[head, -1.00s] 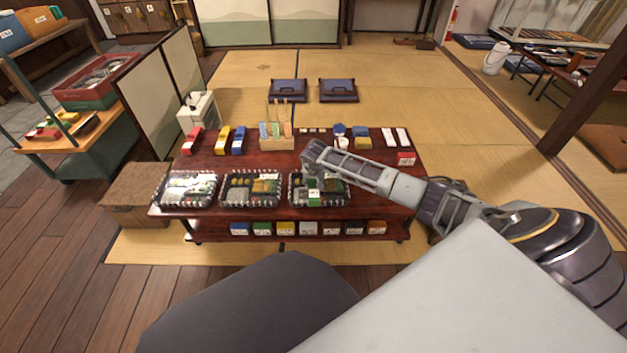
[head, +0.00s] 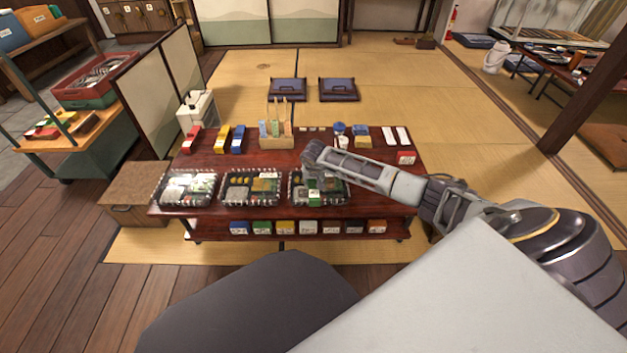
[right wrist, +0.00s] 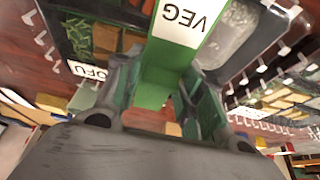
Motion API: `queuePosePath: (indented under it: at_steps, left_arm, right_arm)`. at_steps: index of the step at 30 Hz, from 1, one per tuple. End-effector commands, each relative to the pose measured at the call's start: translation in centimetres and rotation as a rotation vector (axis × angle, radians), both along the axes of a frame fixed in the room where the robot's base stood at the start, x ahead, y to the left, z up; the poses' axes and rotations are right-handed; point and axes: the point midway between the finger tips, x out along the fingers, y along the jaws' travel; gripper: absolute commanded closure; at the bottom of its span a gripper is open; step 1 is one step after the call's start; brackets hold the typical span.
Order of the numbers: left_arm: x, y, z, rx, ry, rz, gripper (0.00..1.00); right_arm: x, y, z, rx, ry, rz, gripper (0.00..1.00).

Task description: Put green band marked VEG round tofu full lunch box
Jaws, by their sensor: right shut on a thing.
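The green band (right wrist: 154,88) with a white VEG label (right wrist: 183,18) is held in my right gripper (right wrist: 155,97), whose fingers are shut on it. In the right wrist view the band crosses over a dark lunch box with green and brown food (right wrist: 92,38). A partly hidden label ending in "OFU" (right wrist: 88,70) shows beside the left finger. In the head view this is the rightmost lunch box (head: 335,202) on the low red table, and my right gripper (head: 312,181) is over it. I cannot tell whether the band encloses the box. My left gripper is out of view.
Two more lunch boxes (head: 250,204) (head: 187,208) stand to the left on the table (head: 290,160). Several coloured bands sit on the shelf below (head: 262,228). A wooden holder (head: 276,143) and small bottles stand along the back.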

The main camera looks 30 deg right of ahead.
Motion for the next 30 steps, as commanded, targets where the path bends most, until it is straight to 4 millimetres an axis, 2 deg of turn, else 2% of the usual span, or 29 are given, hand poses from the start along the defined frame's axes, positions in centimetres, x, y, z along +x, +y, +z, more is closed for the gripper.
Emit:
queuePosePath:
  at_steps: [19, 30]
  left_arm:
    - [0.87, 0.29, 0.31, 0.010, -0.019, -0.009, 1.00]
    - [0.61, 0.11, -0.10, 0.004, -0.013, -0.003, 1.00]
  right_arm:
    - [0.02, 0.02, -0.09, 0.000, 0.000, 0.001, 0.71]
    - [0.04, 0.07, -0.50, 0.000, 0.000, 0.001, 0.71]
